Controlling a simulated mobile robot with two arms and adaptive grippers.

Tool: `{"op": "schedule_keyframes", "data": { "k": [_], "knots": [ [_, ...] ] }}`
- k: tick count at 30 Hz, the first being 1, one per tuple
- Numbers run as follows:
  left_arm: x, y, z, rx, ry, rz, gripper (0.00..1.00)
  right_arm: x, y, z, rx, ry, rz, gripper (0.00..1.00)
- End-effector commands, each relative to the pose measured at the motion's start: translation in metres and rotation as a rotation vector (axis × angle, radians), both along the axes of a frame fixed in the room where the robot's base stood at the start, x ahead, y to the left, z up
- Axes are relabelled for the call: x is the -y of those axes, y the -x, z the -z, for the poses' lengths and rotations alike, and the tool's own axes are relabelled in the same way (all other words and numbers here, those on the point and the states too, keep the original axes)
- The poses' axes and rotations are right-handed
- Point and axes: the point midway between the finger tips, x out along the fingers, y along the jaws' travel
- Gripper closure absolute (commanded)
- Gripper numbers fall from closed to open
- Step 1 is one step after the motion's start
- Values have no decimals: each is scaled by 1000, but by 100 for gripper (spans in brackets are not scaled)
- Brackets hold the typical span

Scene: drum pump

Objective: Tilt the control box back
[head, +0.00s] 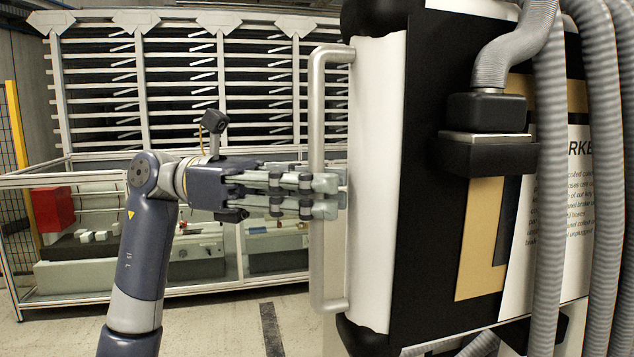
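The control box (380,180) is a large black and white case with rounded black corners, filling the right half of the head view. A long vertical grey bar handle (318,110) stands on its left side. My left gripper (328,195) comes in from the left at the handle's mid-height. Its grey fingers cross in front of the bar and hide that stretch of it. Whether they are closed on the bar or only around it I cannot tell. The box's far side is out of frame. My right gripper is not in view.
Ribbed grey hoses (548,200) hang down the box's front, one ending at a black connector (487,120). Behind stands a framed enclosure (150,175) with slatted shelving, a red box (52,208) and machinery. Bare floor (225,330) shows at lower left.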

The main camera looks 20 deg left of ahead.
Motion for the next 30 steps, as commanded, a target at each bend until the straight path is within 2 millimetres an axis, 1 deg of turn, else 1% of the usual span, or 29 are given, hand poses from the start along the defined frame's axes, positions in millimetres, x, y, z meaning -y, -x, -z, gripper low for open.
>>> {"op": "schedule_keyframes", "data": {
  "k": [7, 10, 17, 20, 25, 26, 30],
  "knots": [
    [1, 0, 0, -1, 0, 0, 78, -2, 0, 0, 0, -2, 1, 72],
    [1, 0, 0, -1, 0, 0, 100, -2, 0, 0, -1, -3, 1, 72],
    [0, -2, 0, -8, 4, -1, 100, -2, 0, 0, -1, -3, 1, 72],
    [-6, -12, 1, -46, 26, -4, 100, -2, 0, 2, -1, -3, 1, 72],
    [-26, -42, 3, -163, 102, -11, 100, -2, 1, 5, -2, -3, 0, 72],
    [-28, -45, 3, -178, 113, -9, 100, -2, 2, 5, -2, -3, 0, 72],
    [-45, -70, 10, -281, 179, -10, 100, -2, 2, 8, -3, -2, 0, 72]
  ]
}}
